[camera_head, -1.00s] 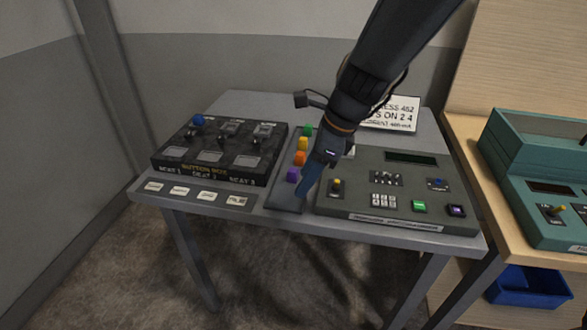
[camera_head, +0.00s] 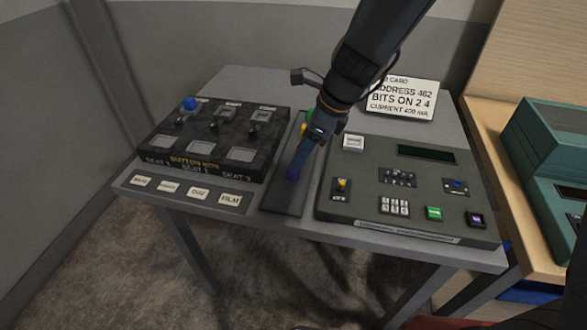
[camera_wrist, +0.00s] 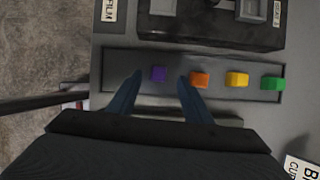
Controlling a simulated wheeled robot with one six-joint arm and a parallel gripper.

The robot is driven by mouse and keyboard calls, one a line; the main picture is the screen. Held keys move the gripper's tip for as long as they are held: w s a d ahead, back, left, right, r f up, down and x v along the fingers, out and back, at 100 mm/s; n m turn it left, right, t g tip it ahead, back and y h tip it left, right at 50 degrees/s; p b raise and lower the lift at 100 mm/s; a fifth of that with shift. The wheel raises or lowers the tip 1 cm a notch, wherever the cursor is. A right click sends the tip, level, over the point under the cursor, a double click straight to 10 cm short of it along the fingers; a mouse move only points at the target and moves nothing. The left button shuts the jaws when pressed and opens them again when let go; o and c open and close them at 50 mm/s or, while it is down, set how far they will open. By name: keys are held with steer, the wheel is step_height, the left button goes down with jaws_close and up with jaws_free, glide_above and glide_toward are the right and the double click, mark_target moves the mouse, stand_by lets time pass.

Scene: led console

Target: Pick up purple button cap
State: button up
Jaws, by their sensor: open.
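The purple button cap (camera_wrist: 159,74) lies in the shallow grey tray (camera_wrist: 119,68), at the left end of a row of caps in the wrist view. My gripper (camera_wrist: 158,82) is open, with one blue finger on each side of the purple cap in that view. I cannot tell whether the fingers touch it or how high they are above the tray. In the head view my gripper (camera_head: 292,176) reaches down over the tray (camera_head: 284,202). There it hides most of the caps, and only a small purple patch shows by the fingertips.
Orange (camera_wrist: 200,79), yellow (camera_wrist: 237,79) and green (camera_wrist: 272,83) caps lie to the right in the tray. The black button box (camera_head: 215,140) stands left of the tray and the grey console (camera_head: 405,190) right. A sign (camera_head: 402,97) stands behind. The tray's near end is clear.

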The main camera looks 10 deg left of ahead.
steer(key=x, duration=0.4)
steer(key=shift+s+f, duration=0.1)
steer(key=c, duration=1.1)
steer(key=shift+c, duration=0.2)
